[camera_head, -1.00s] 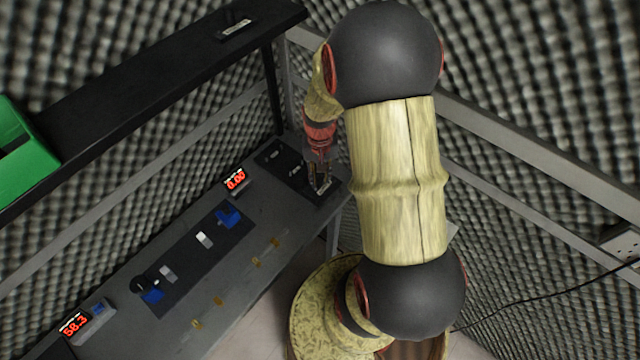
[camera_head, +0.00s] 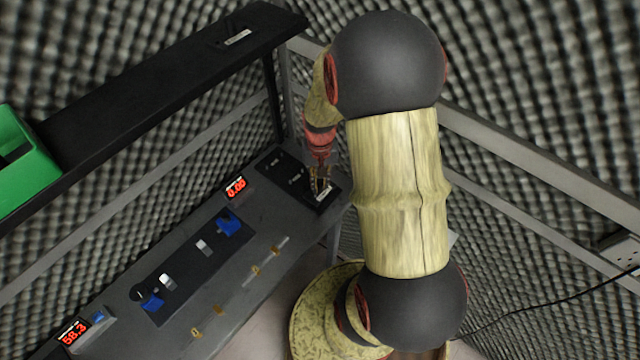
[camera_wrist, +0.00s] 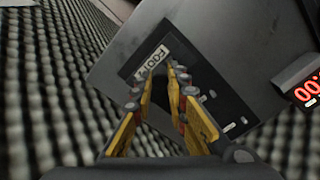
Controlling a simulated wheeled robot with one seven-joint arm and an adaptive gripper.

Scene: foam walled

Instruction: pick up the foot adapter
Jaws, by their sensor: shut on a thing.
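My gripper (camera_head: 320,182) is over the near right end of the black panel (camera_head: 268,160) at the far end of the bench. In the wrist view its yellow fingers (camera_wrist: 164,76) straddle a narrow dark gap beside a white label (camera_wrist: 152,60), whose lettering looks like "FOOT". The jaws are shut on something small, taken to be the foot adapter. Its shape is hidden by the fingers and the dark panel. I cannot tell whether it touches the panel.
A black shelf (camera_head: 150,90) with a green bin (camera_head: 22,165) runs above. Grey rails and foam walls enclose the corner.

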